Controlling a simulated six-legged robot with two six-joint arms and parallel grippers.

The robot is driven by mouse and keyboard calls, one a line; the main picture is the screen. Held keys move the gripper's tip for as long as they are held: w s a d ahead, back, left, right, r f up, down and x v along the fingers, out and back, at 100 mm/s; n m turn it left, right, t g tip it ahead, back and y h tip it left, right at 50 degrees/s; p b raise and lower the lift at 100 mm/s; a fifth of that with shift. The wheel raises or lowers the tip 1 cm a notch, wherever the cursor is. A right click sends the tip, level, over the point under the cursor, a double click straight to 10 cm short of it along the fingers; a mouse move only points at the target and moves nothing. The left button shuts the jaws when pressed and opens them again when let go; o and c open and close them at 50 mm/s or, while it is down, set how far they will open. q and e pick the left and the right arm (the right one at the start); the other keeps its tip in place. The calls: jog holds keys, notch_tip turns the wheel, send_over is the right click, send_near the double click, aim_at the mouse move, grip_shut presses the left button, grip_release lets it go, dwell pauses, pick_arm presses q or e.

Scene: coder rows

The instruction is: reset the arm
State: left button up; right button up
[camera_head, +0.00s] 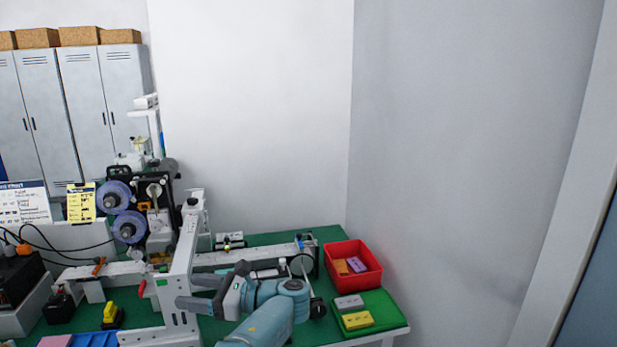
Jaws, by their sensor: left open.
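My left arm (262,316), teal and grey, rises from the bottom edge at the middle of the picture. Its wrist bends to the left over the green table. My left gripper (192,292) points left, with its two dark fingers apart and nothing visible between them. It shows in front of the white frame of the coder machine (182,265); whether it touches the frame I cannot tell. My right gripper is not in view.
A red bin (371,279) with small blocks stands on the green table (290,238) at right. A green tray (387,303) with a grey and a yellow block lies before it. Purple rolls (128,227) and cables are at left. Walls close off the back and right.

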pick_arm(q)
notch_tip(320, 180, down, 19)
jog(key=w+m+t+h, duration=0.2)
jog(key=m+h, duration=0.1)
jog(key=h, duration=0.3)
jog(key=s+d+f+n+g+h, duration=0.35)
jog(key=s+f+h, duration=0.5)
jog(key=f, duration=0.65)
jog(key=s+d+f+n+g+h, duration=0.1)
jog(key=s+d+f+n+h, duration=0.2)
jog(key=s, duration=0.5)
jog(key=s+d+f+n+g+h, duration=0.1)
jog(key=s+d+f+n+h, duration=0.2)
jog(key=s, duration=0.5)
jog(key=s+d+r+n+t+h, duration=0.1)
jog(key=s+d+r+n+t, duration=0.1)
jog(key=s+n, duration=1)
jog(key=n, duration=0.2)
jog(key=shift+s+n, duration=0.25)
jog(key=shift+n, duration=0.1)
jog(key=shift+s+h, duration=0.1)
jog(key=shift+h, duration=0.15)
